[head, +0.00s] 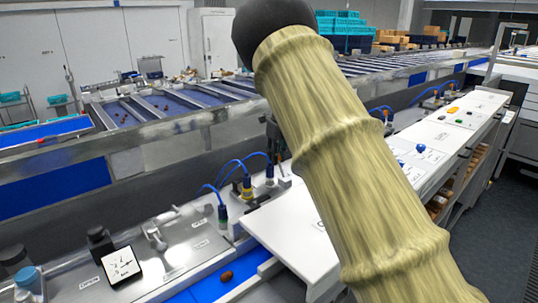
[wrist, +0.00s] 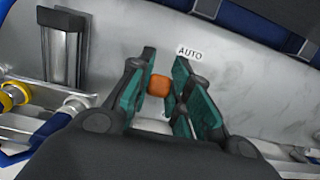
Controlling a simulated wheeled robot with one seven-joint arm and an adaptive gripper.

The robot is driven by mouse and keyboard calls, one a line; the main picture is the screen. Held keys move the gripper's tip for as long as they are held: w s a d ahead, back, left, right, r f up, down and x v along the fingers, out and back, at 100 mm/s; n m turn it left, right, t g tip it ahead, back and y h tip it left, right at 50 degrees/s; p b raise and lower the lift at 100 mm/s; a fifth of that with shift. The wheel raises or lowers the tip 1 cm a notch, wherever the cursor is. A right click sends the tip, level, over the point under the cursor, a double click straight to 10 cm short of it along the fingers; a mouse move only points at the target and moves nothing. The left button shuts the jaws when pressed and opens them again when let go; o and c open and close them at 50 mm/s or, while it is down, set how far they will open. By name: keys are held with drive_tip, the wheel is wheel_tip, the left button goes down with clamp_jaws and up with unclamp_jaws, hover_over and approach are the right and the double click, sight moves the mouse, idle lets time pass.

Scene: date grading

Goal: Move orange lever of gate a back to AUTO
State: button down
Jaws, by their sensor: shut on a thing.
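The orange lever (wrist: 160,86) shows in the wrist view as a small rounded orange knob between the teal finger pads. My gripper (wrist: 163,76) is shut on it, with a pad on each side. The AUTO label (wrist: 190,53) is on the pale metal panel (wrist: 240,85), just beyond and to the right of the knob. The lever's lower part is hidden behind the fingers and my wrist. In the head view my arm covers much of the middle, and I cannot clearly make out the gripper or its hold there.
In the wrist view, a metal block (wrist: 62,50) stands left of the fingers, with a yellow-ringed connector (wrist: 15,92) near the left edge. In the head view, cabled connectors (head: 247,188) stand left of my arm. A square dial (head: 121,265) and a date (head: 226,276) are in front.

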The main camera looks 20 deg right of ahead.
drive_tip(key=shift+a+f, duration=0.15)
drive_tip(key=shift+f, duration=0.05)
drive_tip(key=c, duration=1.6)
unclamp_jaws()
drive_tip(key=shift+o, duration=1.4)
drive_tip(key=shift+w+f, duration=0.15)
drive_tip(key=shift+w, duration=0.3)
drive_tip(key=shift+s+r, duration=0.25)
drive_tip(key=shift+r, duration=0.05)
wheel_tip(320, 180, up, 11)
drive_tip(key=s, duration=0.1)
drive_tip(key=shift+s+d+r, duration=0.15)
drive_tip(key=shift+s+d, duration=0.15)
drive_tip(key=shift+d, duration=0.15)
